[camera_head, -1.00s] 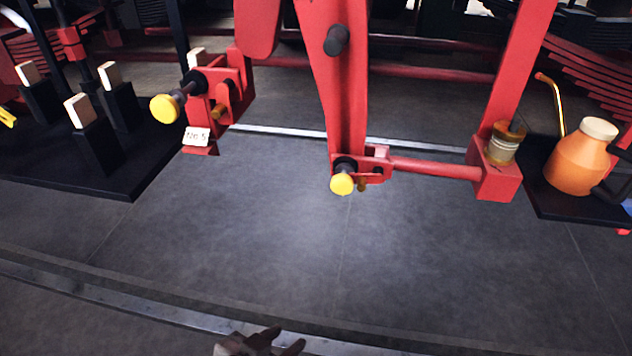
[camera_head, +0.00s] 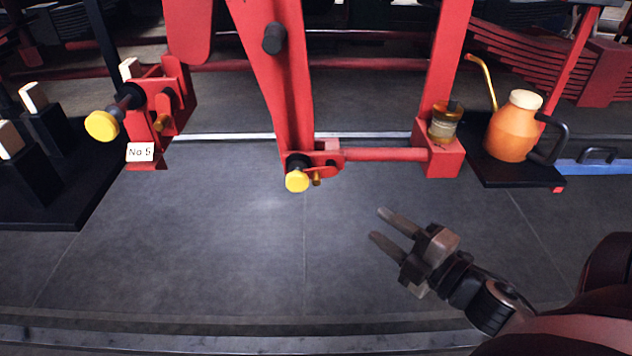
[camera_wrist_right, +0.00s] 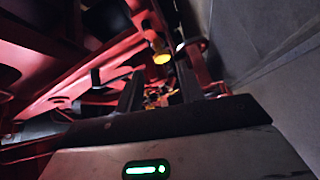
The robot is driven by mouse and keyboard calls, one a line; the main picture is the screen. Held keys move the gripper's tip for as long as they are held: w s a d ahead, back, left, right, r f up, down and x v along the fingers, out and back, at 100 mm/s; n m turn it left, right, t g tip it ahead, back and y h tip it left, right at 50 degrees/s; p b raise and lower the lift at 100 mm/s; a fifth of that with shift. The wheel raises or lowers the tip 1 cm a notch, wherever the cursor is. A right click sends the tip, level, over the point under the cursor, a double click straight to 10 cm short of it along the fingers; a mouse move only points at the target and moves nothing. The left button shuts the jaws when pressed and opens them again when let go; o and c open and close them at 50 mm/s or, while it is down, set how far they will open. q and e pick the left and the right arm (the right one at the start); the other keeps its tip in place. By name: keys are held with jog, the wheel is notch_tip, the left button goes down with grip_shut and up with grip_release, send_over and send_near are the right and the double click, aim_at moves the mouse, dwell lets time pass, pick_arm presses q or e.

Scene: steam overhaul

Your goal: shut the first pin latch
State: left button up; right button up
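Two yellow-knobbed pins show in the head view. One yellow knob (camera_head: 102,125) is on the red bracket (camera_head: 167,115) at the left, above a "No 5" tag (camera_head: 141,152). The other yellow knob (camera_head: 297,180) is at the foot of the red lever (camera_head: 275,85), by a small brass pin (camera_head: 317,179). I cannot tell which is the first latch. My right gripper (camera_head: 379,225) is open and empty, right of and below the middle knob, apart from it. In the right wrist view a yellow knob (camera_wrist_right: 162,55) shows beyond the two parted fingers. My left gripper is out of view.
A red rod (camera_head: 385,154) runs right from the lever to a red block (camera_head: 440,158) with a glass oil cup (camera_head: 445,122). An orange oil can (camera_head: 514,128) stands on a dark shelf at the right. Blocks stand on a black stand (camera_head: 50,212) at the left. The floor in front is clear.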

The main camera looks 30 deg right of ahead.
aim_at(320, 177)
pick_arm(q)
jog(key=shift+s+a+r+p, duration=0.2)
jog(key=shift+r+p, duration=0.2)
jog(key=shift+p, duration=0.8)
pick_arm(e)
jog(key=w+a+r+n+y, duration=0.1)
jog(key=w+a+n, duration=0.2)
jog(key=w, duration=1.2)
jog(key=shift+a+y, duration=0.15)
jog(key=shift+y, duration=0.15)
jog(key=shift+r, duration=0.1)
